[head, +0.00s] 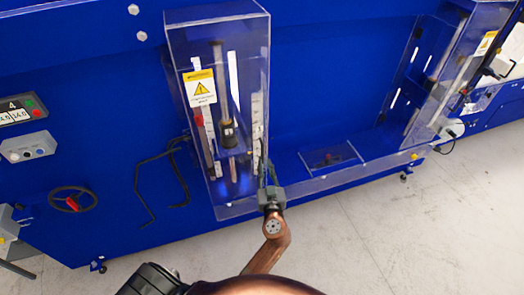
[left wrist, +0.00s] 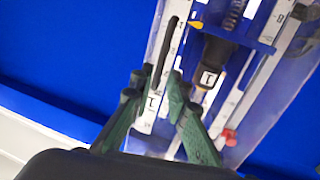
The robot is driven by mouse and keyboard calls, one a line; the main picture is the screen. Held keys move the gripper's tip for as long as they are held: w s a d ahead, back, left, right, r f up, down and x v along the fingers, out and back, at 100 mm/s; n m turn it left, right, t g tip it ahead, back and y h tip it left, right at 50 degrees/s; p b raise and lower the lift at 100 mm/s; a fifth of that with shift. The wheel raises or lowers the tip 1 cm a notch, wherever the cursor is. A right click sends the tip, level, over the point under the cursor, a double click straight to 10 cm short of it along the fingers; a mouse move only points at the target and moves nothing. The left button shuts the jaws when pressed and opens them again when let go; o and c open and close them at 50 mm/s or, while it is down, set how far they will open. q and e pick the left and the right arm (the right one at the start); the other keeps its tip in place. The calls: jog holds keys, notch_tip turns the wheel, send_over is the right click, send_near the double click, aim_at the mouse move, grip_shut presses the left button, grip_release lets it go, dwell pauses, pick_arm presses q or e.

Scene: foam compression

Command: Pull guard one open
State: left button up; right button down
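Guard one appears to be the tall clear box (head: 240,30) with a yellow warning label, in the left half of the head view. It looks closed over a dark plunger and white scales. My left gripper (head: 266,170) is at its lower right front edge. In the left wrist view, the green fingers (left wrist: 160,80) converge on both sides of a slim black upright handle (left wrist: 170,42) on the guard and look shut on it. The exact contact is hard to see. My right gripper is not in view.
A second clear guard (head: 455,60) stands at the right. A low clear wall (head: 345,180) joins the two along the blue machine (head: 330,70). Black bent rods (head: 145,190) and a handwheel (head: 72,199) are at the left. The pale floor (head: 400,220) in front is clear.

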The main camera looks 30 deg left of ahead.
aim_at(263, 153)
pick_arm(q)
jog(key=p+x, duration=0.2)
jog(key=x, duration=0.5)
jog(key=shift+w+a, duration=0.15)
jog(key=shift+c, duration=0.6)
grip_shut()
